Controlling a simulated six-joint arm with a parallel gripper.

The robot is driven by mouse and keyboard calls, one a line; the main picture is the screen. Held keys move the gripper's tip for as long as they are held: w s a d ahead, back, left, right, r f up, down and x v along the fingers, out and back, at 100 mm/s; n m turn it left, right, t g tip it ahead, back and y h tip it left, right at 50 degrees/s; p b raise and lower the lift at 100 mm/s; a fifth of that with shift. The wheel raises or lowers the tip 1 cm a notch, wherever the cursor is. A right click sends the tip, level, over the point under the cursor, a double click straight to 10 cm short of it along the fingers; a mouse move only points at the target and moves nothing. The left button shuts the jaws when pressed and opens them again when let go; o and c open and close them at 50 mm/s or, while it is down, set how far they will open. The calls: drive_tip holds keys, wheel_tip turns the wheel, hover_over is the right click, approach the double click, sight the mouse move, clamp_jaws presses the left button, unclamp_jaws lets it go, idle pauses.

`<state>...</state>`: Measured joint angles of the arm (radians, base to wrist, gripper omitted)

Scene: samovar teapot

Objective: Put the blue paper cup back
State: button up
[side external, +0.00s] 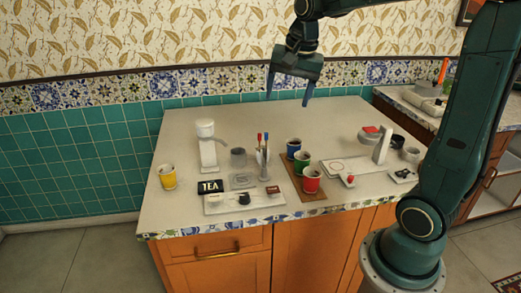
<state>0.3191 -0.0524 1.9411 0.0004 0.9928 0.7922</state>
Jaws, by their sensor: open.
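The blue paper cup (294,149) stands upright at the back of a brown mat (291,186), behind a green cup (302,162) and a red cup (312,180). The green cup partly overlaps it in the view. My gripper (288,99) hangs above the back of the counter, fingers pointing down. It is open and empty, above and behind the blue cup and apart from it.
A yellow cup (167,177) stands at the left end of the counter (340,122). A white dispenser (207,146), a grey cup (238,157), a TEA box (210,186) and a holder with pens (263,158) stand left of the mat. A white device (382,146) stands to the right.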

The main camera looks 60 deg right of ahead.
drive_tip(key=s+a+f+n+t, duration=0.1)
drive_tip(key=s+a+n, duration=0.4)
drive_tip(key=s, duration=0.3)
drive_tip(key=s+a+f+n+t+y, duration=0.1)
drive_tip(key=s+a+n, duration=0.5)
drive_tip(key=s, duration=0.3)
drive_tip(key=shift+a+n+t, duration=0.25)
drive_tip(key=shift+n+t, duration=0.15)
drive_tip(key=shift+n, duration=0.5)
